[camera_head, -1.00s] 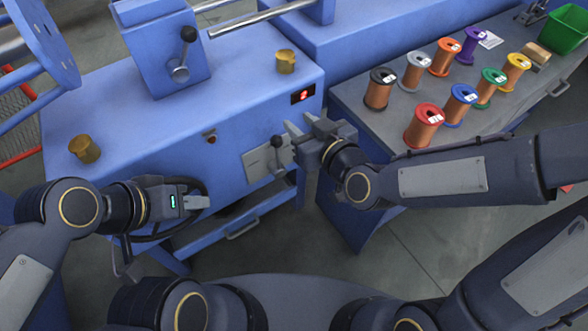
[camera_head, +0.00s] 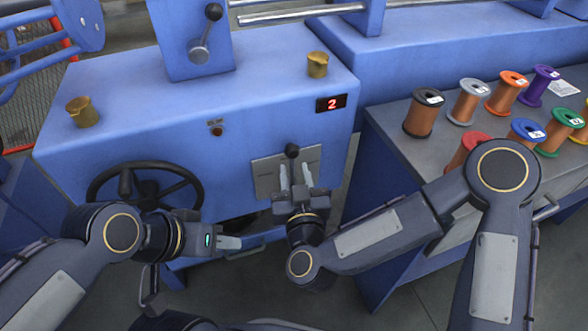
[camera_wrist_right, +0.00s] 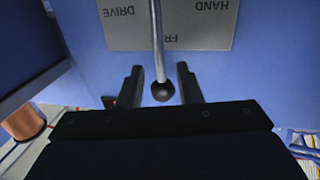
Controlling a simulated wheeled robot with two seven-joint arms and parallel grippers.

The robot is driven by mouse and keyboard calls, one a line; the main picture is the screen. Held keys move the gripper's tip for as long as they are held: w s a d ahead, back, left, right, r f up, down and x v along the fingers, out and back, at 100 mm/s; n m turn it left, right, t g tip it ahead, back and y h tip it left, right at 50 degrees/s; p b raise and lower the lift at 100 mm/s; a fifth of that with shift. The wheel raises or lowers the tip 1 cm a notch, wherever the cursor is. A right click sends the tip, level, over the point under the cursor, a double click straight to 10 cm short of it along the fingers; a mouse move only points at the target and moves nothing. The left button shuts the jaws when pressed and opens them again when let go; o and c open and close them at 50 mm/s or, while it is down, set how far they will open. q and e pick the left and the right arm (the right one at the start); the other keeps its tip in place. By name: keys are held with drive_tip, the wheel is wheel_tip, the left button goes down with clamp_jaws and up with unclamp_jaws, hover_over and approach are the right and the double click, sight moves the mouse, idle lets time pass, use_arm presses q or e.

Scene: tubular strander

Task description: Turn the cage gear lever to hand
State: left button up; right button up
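The cage gear lever (camera_wrist_right: 158,45) is a grey rod with a black ball knob (camera_head: 292,150), in front of a grey plate (camera_head: 265,178) on the blue cabinet's front. In the right wrist view the plate appears upside down, with DRIVE at left, HAND at right and a partly hidden word starting FR by the rod. The lever stands between these two words. My right gripper (camera_head: 295,178) is open, its fingers either side of the lever near the knob, with visible gaps in the wrist view (camera_wrist_right: 160,86). My left gripper (camera_head: 228,243) is below the handwheel; its finger gap cannot be made out.
A black handwheel (camera_head: 150,190) is left of the plate. A second black-knobbed lever (camera_head: 203,40) is on the upper blue housing. A red display (camera_head: 331,103) reads 2. Several wire spools (camera_head: 423,115) stand on the right bench. Brass knobs (camera_head: 317,65) stand on the cabinet top.

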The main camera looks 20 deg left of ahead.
drive_tip(key=shift+x, duration=1.2)
clamp_jaws()
